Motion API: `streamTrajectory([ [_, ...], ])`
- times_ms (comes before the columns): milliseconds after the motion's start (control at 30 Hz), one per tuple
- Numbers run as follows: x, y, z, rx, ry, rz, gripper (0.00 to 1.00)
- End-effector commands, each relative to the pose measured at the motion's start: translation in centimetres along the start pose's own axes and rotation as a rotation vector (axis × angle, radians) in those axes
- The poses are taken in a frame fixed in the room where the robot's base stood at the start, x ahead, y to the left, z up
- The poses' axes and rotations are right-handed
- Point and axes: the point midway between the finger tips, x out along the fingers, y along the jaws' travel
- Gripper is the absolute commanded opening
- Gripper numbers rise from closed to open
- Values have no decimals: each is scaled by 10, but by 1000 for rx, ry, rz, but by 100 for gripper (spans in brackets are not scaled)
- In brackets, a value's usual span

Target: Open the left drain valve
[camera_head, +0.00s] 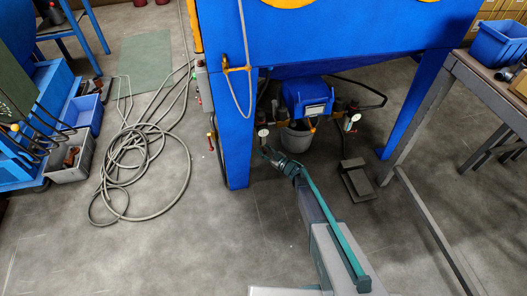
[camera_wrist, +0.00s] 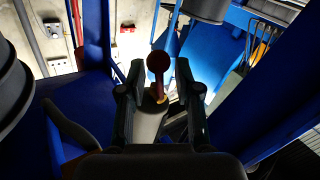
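The blue blaster cabinet (camera_head: 345,38) stands on blue legs, with a blue box (camera_head: 306,97) and a grey bucket (camera_head: 295,138) beneath. Small valve and gauge fittings flank the bucket, one at left (camera_head: 263,132) and one at right (camera_head: 353,119). My gripper (camera_head: 268,152) is low beside the left fitting, near the left front leg. In the wrist view, a red round-ended valve handle (camera_wrist: 158,62) with a brass-coloured base stands between the spread fingers of my gripper (camera_wrist: 157,75). Visible gaps separate it from both fingers.
The blue left leg (camera_head: 236,140) stands close to the gripper. A dark pedal (camera_head: 357,180) lies on the floor at right, near a grey table frame (camera_head: 420,130). A coiled hose (camera_head: 135,165) lies at left. The floor between hose and leg is clear.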

Motion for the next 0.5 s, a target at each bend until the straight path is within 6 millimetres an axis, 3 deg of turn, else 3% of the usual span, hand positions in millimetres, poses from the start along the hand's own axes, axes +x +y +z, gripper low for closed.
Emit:
streamTrajectory([
  [233, 0, 0, 0, 0, 0, 0, 33],
  [433, 0, 0, 0, 0, 0, 0, 0],
  [500, 0, 0, 0, 0, 0, 0, 0],
])
